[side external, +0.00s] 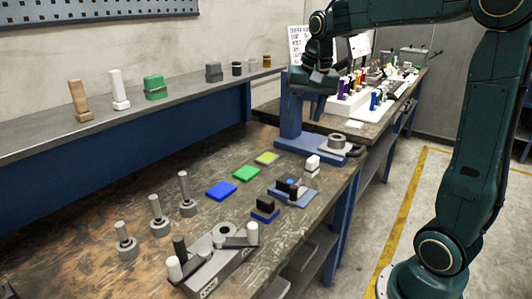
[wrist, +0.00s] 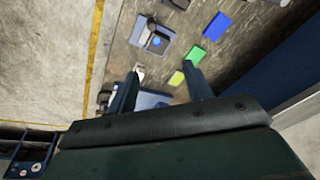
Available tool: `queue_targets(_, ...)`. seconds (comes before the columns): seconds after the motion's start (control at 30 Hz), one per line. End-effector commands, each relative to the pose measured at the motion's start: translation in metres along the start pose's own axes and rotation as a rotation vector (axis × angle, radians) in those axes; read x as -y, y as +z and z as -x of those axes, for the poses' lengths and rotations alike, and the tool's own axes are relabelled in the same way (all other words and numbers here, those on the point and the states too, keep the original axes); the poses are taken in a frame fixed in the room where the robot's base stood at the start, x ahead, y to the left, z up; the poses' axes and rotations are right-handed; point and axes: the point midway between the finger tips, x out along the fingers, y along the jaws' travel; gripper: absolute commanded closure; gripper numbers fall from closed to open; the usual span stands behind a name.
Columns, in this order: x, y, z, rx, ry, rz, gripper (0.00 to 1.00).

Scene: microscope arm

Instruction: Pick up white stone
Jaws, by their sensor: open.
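A small white block, which looks like the white stone (side external: 313,161), stands on a grey base near the right edge of the workbench (side external: 120,195). In the wrist view the white stone (wrist: 140,69) shows just beyond the tip of the left finger. My gripper (wrist: 160,72) is open and nothing shows between its fingers. In the side view my gripper (side external: 315,84) hangs well above the bench, beside the top of a blue stand; its fingertips are hard to make out there. Another white piece (side external: 119,90) stands upright on the back shelf.
The blue stand (side external: 291,110) rises close to my gripper. Blue (side external: 221,191), green (side external: 246,173) and yellow (side external: 267,158) pads lie on the bench. A plate with black and blue pieces (side external: 292,190) lies in front of the white stone. Grey posts (side external: 155,218) stand at the left.

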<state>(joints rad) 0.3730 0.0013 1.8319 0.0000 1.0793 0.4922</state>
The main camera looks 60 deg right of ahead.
Motion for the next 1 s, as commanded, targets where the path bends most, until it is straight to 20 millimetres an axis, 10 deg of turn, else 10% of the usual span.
queue_targets(0.6, -0.061, -0.139, -0.099, 0.112, 0.128, -0.536, 0.49)
queue_targets(1.0, -0.105, -0.177, -0.149, 0.150, 0.178, -0.749, 0.49)
